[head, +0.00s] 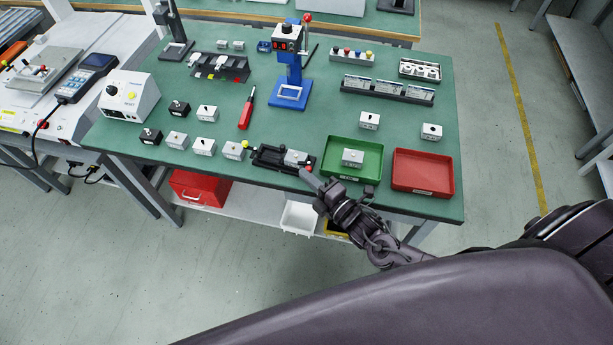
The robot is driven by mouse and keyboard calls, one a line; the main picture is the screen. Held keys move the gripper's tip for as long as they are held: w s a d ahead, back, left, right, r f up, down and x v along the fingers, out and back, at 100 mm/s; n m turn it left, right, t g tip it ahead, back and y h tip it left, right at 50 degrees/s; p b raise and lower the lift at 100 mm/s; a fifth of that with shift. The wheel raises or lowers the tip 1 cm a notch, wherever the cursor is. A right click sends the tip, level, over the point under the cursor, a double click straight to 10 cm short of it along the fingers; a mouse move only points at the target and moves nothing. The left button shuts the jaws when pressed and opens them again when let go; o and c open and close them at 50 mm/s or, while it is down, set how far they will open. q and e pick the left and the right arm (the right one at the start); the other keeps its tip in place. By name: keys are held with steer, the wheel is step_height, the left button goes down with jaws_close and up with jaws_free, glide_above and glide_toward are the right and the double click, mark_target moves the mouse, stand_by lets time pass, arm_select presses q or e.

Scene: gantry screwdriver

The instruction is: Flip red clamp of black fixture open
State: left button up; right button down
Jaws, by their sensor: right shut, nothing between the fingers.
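The black fixture (268,155) lies near the front edge of the green table. A light grey block (295,157) sits at its right end. The red clamp tip (308,168) shows at the fixture's front right corner. My right gripper (304,174) reaches in from the lower right, with its grey fingers shut and empty right beside the red tip. I cannot tell whether they touch it. The clamp's lever is too small and partly hidden by the fingers to read its position. My left gripper is not in view.
A green tray (371,172) holding a grey block and a red tray (424,186) lie to the right. Several small blocks stand left of the fixture, and a red screwdriver (246,115) lies behind. A blue press stand (290,94) rises farther back.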

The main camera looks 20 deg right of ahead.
steer(key=shift+s+d+n+g+y+b, duration=0.1)
steer(key=shift+d+n+g+y+b, duration=0.25)
steer(key=shift+n+y, duration=0.35)
steer(key=shift+d+n+g+y+b, duration=0.1)
steer(key=shift+d+n+g+y, duration=0.3)
steer(key=shift+y, duration=0.5)
steer(key=shift+d+n+g+y+b, duration=0.35)
steer(key=shift+n+g+y+b, duration=0.25)
steer(key=shift+n+g+y, duration=0.3)
steer(key=shift+d+n+g+y+b, duration=0.35)
steer(key=shift+n+g+y+b, duration=0.25)
steer(key=shift+n+g+y, duration=0.35)
steer(key=shift+d, duration=0.1)
steer(key=shift+d+b, duration=0.55)
steer(key=shift+b, duration=0.15)
